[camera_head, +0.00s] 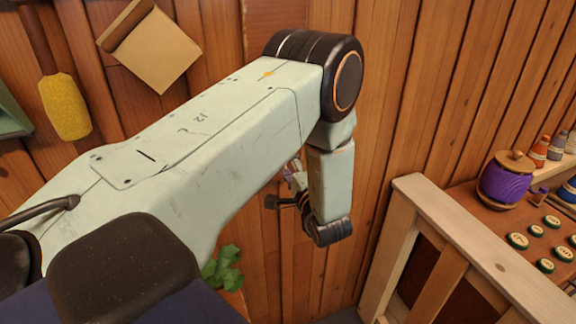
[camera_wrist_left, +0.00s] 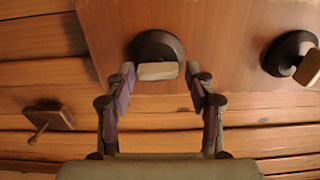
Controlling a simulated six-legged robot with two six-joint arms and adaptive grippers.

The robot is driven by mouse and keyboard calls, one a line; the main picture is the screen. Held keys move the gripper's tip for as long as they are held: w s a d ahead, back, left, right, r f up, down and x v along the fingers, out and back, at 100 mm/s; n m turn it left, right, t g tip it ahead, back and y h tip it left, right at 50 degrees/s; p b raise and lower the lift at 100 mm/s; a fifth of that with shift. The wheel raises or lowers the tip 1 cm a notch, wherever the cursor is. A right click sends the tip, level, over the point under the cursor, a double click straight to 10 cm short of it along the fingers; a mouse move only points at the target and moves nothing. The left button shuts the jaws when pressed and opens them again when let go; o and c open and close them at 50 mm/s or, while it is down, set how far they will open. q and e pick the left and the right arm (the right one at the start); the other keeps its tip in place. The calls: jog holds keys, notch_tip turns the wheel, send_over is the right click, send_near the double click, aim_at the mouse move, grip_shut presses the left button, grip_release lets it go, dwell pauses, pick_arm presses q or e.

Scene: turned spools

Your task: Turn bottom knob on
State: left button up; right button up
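A round dark knob (camera_wrist_left: 158,46) with a pale wooden grip bar (camera_wrist_left: 158,71) is mounted on a smooth reddish-brown panel (camera_wrist_left: 225,50) in the left wrist view. My left gripper (camera_wrist_left: 160,75) is open, with one purple-padded finger on each side of the grip bar and a small gap visible on both sides. A second similar knob (camera_wrist_left: 285,52) sits to the right on the same panel. Which of the two is the bottom knob I cannot tell. In the head view my left arm hides the panel and most of the gripper. My right gripper is not in view.
In the left wrist view a small wooden plate with a peg (camera_wrist_left: 48,120) is on the plank wall.

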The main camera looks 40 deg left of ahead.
pick_arm(q)
jog(key=shift+o, duration=0.5)
jog(key=shift+f, duration=0.1)
jog(key=shift+s, duration=0.1)
jog(key=v, duration=1.2)
